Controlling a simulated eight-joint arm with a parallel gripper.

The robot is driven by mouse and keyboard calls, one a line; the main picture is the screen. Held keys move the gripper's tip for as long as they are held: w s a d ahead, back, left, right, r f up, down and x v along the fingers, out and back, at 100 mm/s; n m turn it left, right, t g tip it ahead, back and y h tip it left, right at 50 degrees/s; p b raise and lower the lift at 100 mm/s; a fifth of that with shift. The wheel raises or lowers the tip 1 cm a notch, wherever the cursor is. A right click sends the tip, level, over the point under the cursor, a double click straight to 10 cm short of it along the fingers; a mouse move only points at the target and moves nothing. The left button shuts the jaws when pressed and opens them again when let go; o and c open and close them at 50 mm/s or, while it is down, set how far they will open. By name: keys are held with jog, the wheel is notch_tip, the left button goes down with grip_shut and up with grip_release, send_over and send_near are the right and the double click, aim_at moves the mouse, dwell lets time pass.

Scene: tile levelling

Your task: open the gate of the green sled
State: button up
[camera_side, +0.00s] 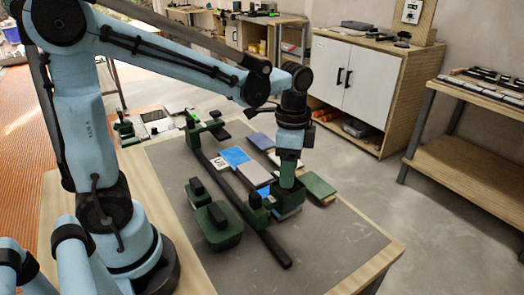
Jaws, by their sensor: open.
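A dark green sled-like piece (287,200) sits at the right side of the long dark rail, with black knobs on its left part. My gripper (288,182) points straight down over this green piece, at or just above it. Its fingertips blend with the green parts, so I cannot tell whether they touch it. The gate cannot be made out as a separate part, and its state is not clear. Nothing is visibly held.
The dark rail (228,188) runs lengthwise over the grey table top (330,240). A green block with black grips (219,230) stands left of it. Blue and pale tiles (253,174) lie beyond, and a green tile (318,187) lies right. The table's right front is clear.

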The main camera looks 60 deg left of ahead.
notch_tip(320, 180, up, 11)
dwell(0.5)
jog(key=s+a+f+n+t, duration=0.1)
jog(key=s+f+n+t, duration=0.4)
jog(key=f+n+t, duration=0.2)
jog(key=shift+s+a+f+n, duration=0.3)
jog(key=shift+f+n, duration=0.25)
jog(key=shift+n, duration=0.55)
